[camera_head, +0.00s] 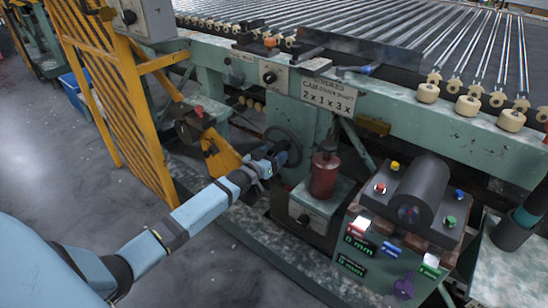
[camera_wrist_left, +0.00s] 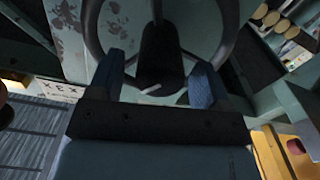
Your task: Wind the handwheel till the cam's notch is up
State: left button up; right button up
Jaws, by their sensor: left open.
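The handwheel (camera_head: 283,143) is a dark ring on the side of the green machine frame, partly hidden behind my left gripper (camera_head: 274,161). In the left wrist view the handwheel (camera_wrist_left: 93,30) fills the top middle, with its dark hub (camera_wrist_left: 158,50) at the centre. My left gripper (camera_wrist_left: 157,82) is open there, one blue finger on each side of the hub's lower part. I cannot tell whether the fingers touch it. I cannot make out the cam or its notch for sure in either view. My right gripper is not in view.
A red bottle-like can (camera_head: 324,172) stands right of the handwheel. Farther right is a bench unit with a dark cylinder (camera_head: 420,187) and coloured buttons. A yellow mesh guard (camera_head: 115,90) stands left. A lettered sign (camera_head: 328,94) hangs above. Grey floor (camera_head: 60,160) is clear at left.

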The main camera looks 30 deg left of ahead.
pick_arm(q)
jog(key=shift+w, duration=0.3)
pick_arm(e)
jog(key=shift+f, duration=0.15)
pick_arm(q)
jog(key=c, duration=1.3)
jog(key=shift+r+n+p, duration=0.1)
jog(key=shift+n+p, duration=0.2)
jog(key=shift+p, duration=0.15)
jog(key=shift+n+p, duration=0.5)
jog(key=shift+p, duration=0.05)
jog(key=shift+n+p, duration=0.65)
jog(key=shift+n, duration=0.45)
jog(key=shift+n+p, duration=0.35)
jog(key=shift+n, duration=1.05)
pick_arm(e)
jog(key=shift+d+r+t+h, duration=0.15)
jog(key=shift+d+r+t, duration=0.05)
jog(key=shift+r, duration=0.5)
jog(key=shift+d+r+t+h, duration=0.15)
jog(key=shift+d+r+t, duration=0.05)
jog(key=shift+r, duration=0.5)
pick_arm(q)
jog(key=shift+f, duration=0.2)
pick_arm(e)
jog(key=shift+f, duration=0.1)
